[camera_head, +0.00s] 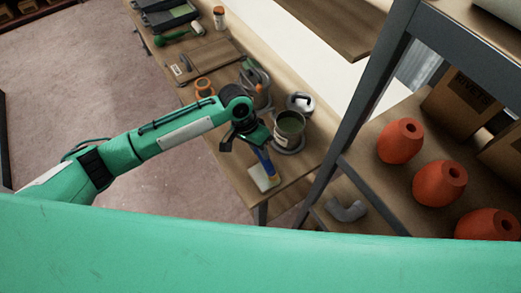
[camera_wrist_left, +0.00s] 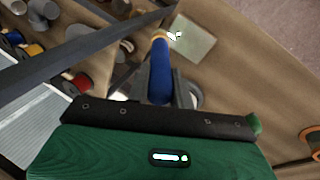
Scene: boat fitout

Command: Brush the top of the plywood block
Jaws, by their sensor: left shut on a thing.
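My left gripper (camera_head: 262,147) is shut on a brush with a blue handle (camera_head: 266,163) near the bench's near end. In the left wrist view the brush (camera_wrist_left: 160,70) stands out ahead of the left gripper (camera_wrist_left: 161,95), its orange-tan end away from the jaws. The plywood block, a pale flat piece (camera_head: 259,183), lies on the bench beneath the brush end. It also shows in the left wrist view (camera_wrist_left: 197,45). The brush end overlaps the block in both views; I cannot tell whether they touch. My right gripper is not in view.
A can of green paint (camera_head: 283,138) stands close right of the brush. A grey shelf post (camera_head: 360,95) rises farther right, with orange floats (camera_head: 399,142) on the shelf. A wooden board (camera_head: 207,58) and paint tray (camera_head: 170,15) lie farther along the bench.

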